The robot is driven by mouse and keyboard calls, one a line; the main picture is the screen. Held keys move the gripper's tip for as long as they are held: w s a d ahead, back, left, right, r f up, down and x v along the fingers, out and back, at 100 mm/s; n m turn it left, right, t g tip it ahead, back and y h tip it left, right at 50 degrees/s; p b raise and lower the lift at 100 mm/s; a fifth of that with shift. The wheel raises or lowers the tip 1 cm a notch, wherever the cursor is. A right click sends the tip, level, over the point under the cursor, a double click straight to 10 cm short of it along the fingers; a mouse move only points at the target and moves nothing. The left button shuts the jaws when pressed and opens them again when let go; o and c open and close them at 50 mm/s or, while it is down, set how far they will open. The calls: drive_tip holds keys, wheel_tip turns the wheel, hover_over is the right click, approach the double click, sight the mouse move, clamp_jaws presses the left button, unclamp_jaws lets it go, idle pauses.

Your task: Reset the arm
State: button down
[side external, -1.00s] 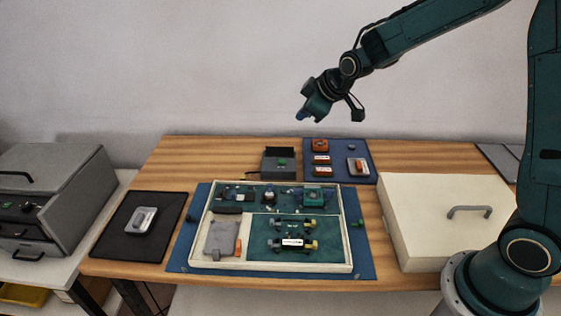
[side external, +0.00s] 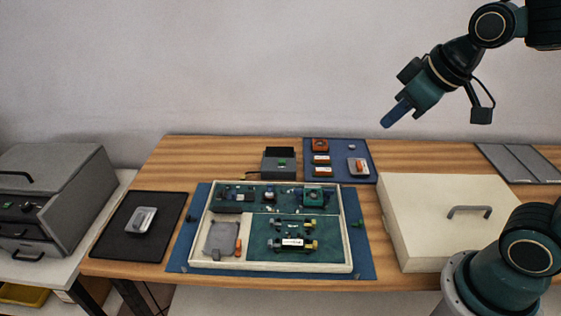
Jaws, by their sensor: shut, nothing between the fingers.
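My gripper (side external: 388,122) is up in the air at the upper right, in front of the wall and above the back edge of the wooden table (side external: 215,155). Its blue fingers are together and point down and to the left. Nothing shows between them, and it touches nothing. My arm comes in from the upper right, and part of it lies outside the picture.
A shallow tray (side external: 241,186) with boards and parts lies on a blue mat (side external: 183,252). A cream box with a grey handle (side external: 430,235) stands at right. A black mat (side external: 112,245) bears a small metal dish (side external: 141,219). A dark blue mat (side external: 343,149) holds orange parts.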

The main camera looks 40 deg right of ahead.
drive_tip(key=s+f+m, duration=0.1)
drive_tip(key=s, duration=0.8)
drive_tip(key=shift+s+a+m+g, duration=0.2)
drive_tip(key=shift+m+g, duration=0.2)
idle(0.5)
